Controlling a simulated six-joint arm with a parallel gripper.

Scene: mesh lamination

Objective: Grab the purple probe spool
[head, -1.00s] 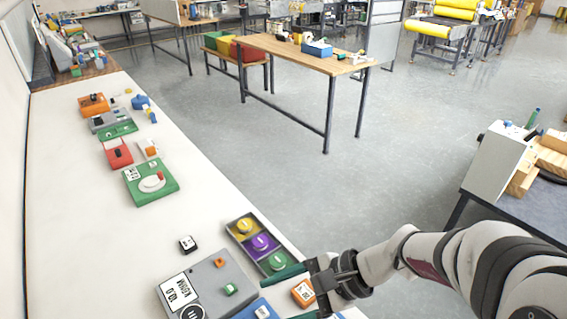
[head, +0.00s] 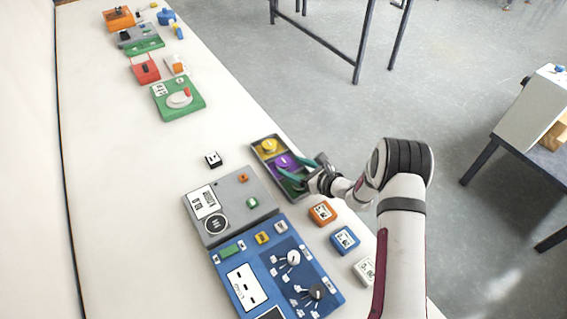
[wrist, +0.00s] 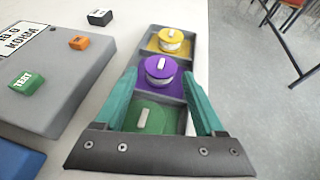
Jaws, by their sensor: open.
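The purple probe spool (head: 284,161) sits in the middle compartment of a dark tray (head: 258,151), between a yellow spool (head: 268,146) and a green spool. In the wrist view the purple spool (wrist: 160,70) has a white bar on top and lies just beyond my fingertips. My gripper (wrist: 161,82) is open and empty, its teal fingers spread over the tray's near part. The green spool (wrist: 143,114) lies between the fingers, partly hidden by the gripper body. In the head view my gripper (head: 295,172) is over the tray's right side.
A grey device (head: 232,222) and a blue panel (head: 290,272) with knobs lie left of and nearer than the tray. Orange (head: 322,212), blue (head: 345,239) and white blocks line the table's right edge. A black-and-white block (head: 213,159) stands left of the tray.

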